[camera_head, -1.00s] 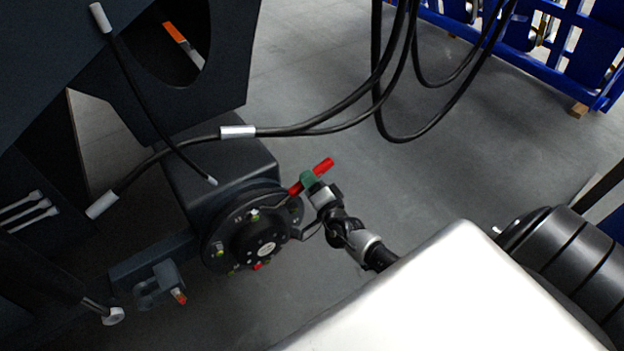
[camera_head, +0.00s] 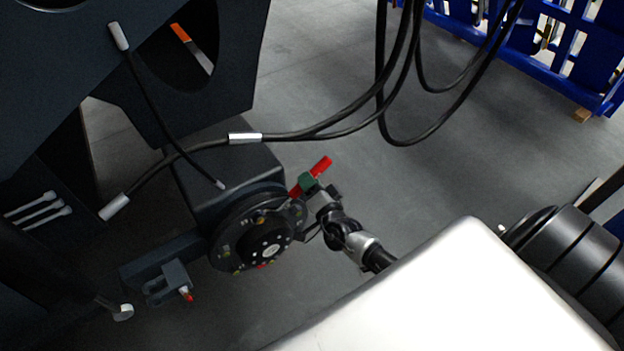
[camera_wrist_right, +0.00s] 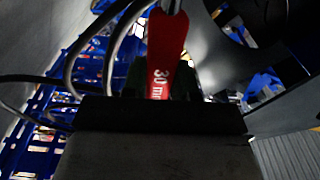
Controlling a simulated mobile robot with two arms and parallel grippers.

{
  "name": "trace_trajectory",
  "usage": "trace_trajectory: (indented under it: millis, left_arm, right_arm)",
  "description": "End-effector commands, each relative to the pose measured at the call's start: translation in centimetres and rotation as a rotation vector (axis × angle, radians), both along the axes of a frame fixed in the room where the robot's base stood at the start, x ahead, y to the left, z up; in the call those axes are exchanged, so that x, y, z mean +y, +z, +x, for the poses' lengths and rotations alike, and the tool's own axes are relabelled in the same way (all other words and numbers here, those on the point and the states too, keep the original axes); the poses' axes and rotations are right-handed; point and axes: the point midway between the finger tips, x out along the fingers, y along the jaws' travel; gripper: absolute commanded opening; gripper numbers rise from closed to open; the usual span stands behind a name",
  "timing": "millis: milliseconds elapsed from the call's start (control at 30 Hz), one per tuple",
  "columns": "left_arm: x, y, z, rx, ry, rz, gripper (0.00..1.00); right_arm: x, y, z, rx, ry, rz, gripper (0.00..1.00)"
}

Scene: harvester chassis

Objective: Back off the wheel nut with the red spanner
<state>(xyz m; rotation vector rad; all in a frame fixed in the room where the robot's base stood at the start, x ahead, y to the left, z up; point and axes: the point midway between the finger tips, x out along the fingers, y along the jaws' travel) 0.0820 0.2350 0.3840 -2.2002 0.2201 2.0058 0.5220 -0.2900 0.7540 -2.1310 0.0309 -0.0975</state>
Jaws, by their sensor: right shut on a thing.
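The red spanner (camera_head: 322,164) stands out at a slant beside the upper right edge of the dark round wheel hub (camera_head: 254,246). My right gripper (camera_head: 309,184) is shut on the spanner, with its green fingers around the handle. In the right wrist view the red handle (camera_wrist_right: 165,45) with white "30 m" lettering rises from between my fingers (camera_wrist_right: 160,90), and a metal shank leads off past the top edge. Several small yellowish nuts (camera_head: 260,219) sit on the hub face. The spanner's working end is hidden, so I cannot tell whether it sits on a nut. My left gripper is out of view.
Black hoses (camera_head: 330,125) with silver end fittings hang above the hub. A dark chassis body fills the left side. A bracket (camera_head: 171,283) with a red-tipped pin is below left of the hub. Blue racking (camera_head: 545,50) stands at the back right. The grey floor between is clear.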

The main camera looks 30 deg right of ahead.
Motion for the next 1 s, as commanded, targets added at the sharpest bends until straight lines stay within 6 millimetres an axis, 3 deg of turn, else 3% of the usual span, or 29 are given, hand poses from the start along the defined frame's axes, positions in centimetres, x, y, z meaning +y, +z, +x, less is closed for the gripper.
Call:
trace_trajectory:
  millis: [367, 800, 1000]
  left_arm:
    - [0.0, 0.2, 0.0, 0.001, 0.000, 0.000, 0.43]
    - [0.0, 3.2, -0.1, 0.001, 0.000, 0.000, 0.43]
    - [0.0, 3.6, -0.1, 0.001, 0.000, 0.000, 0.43]
  right_arm:
    - [0.1, 0.3, 0.1, -0.005, 0.000, -0.021, 0.00]
    - [1.7, 2.6, 0.0, -0.009, 0.000, -0.168, 0.00]
    - [2.1, 2.8, 0.0, -0.010, 0.000, -0.208, 0.00]
